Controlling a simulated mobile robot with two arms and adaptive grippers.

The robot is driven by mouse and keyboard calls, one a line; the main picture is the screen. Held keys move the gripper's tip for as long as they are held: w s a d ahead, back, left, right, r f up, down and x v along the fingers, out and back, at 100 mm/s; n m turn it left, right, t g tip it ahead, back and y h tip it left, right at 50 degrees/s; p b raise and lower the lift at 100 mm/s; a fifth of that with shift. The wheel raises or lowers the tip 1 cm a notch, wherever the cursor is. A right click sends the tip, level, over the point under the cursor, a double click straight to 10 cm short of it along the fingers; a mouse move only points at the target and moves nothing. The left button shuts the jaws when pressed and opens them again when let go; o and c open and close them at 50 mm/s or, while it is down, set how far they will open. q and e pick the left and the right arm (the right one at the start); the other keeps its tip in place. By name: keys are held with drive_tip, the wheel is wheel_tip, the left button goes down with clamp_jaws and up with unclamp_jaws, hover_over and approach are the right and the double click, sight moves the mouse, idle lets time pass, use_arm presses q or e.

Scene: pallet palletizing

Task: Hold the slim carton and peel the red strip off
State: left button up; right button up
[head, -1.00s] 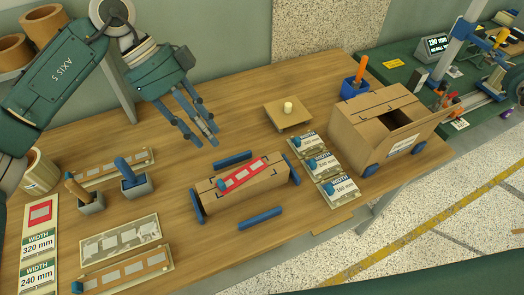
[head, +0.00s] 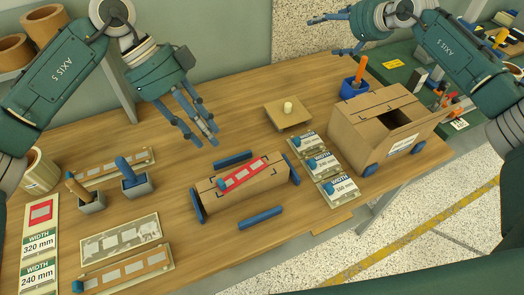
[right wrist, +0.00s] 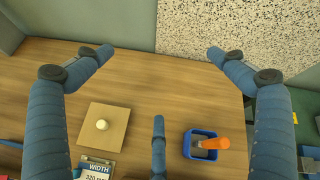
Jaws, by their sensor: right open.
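The slim carton (head: 262,186) lies on the wooden table between blue end stops. The red strip (head: 243,175), with pale windows and a blue tab at its left end, lies along its top. My left gripper (head: 205,138) hangs above the table behind and left of the carton, its fingers apart and empty. My right gripper (head: 325,36) is high at the back, far from the carton. In the right wrist view my right gripper (right wrist: 160,55) has its fingers spread wide with nothing between them; the carton is out of that view.
A larger open box (head: 362,128) stands at the right, beside width cards (head: 322,163). A small wooden stand (head: 288,115) and a blue cup (head: 355,88) with an orange handle are behind. Two handled tools, strips and cards fill the left. Blue bars (head: 261,218) lie beside the carton.

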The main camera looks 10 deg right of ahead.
drive_tip(key=s+a+f+n+g+y, duration=0.1)
drive_tip(key=s+a+f+n+g, duration=0.15)
drive_tip(key=s+a, duration=0.45)
drive_tip(key=n+g+h, duration=0.1)
drive_tip(key=n+g, duration=0.7)
drive_tip(key=g, duration=0.1)
approach(250, 178)
drive_tip(key=shift+w+a+f, duration=0.25)
drive_tip(key=shift+w+a, duration=0.1)
drive_tip(key=shift+a, duration=0.05)
drive_tip(key=shift+s+f+g, duration=0.25)
drive_tip(key=shift+s+f, duration=0.05)
drive_tip(key=x, duration=1)
drive_tip(key=shift+f, duration=0.15)
drive_tip(key=c, duration=1.4)
